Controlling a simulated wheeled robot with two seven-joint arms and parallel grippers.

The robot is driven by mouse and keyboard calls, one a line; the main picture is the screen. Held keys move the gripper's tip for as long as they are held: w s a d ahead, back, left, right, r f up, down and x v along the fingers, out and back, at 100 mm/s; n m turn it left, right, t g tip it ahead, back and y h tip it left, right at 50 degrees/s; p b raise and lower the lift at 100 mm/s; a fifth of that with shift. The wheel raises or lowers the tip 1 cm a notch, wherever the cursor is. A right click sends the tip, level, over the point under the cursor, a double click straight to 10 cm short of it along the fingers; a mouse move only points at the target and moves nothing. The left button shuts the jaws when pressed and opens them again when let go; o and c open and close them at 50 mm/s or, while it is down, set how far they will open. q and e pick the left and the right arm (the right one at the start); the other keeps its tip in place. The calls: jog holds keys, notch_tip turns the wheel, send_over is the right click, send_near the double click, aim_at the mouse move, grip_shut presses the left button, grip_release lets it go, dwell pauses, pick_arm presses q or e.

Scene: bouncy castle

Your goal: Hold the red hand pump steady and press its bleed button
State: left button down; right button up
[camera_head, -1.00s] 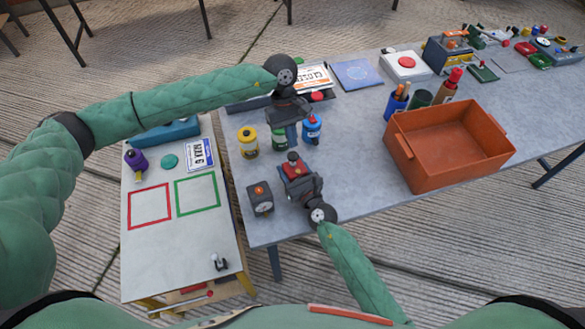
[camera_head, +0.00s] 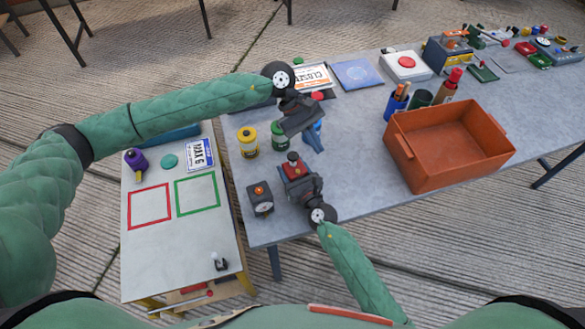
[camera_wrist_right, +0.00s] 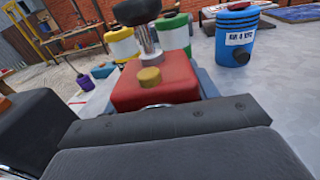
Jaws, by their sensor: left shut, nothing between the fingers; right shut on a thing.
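The red hand pump (camera_head: 293,171) stands near the left end of the grey table, partly hidden by my right gripper (camera_head: 300,183). In the right wrist view its red body (camera_wrist_right: 155,88) shows a gold-coloured button (camera_wrist_right: 149,77) on the near side and a grey stem with a dark knob above. My right gripper is shut on the pump, its dark fingers filling the bottom of the wrist view. My left gripper (camera_head: 314,143) is shut and empty, tilted down, above and behind the pump and apart from it. It partly covers a blue container.
A yellow container (camera_head: 248,143) and green container (camera_head: 279,135) stand close behind the pump. The blue container (camera_wrist_right: 236,35) shows clearly in the wrist view. A dark box with an orange button (camera_head: 260,197) is at left. An orange bin (camera_head: 450,150) is at right.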

pick_arm(q)
jog(key=s+d+r+n+h, duration=0.2)
jog(key=d+r+n+h, duration=0.2)
jog(key=d+r+h, duration=0.45)
jog(key=w+a+r+n+t+h, duration=0.45)
jog(key=w+r+n+t, duration=0.3)
jog(key=n+t, duration=0.4)
jog(key=n+g+y, duration=0.2)
jog(key=n+y, duration=0.9)
jog(key=n, duration=0.1)
send_over(295, 174)
notch_tip(295, 174, down, 18)
jog(key=shift+t, duration=0.25)
jog(key=shift+f, duration=4.2)
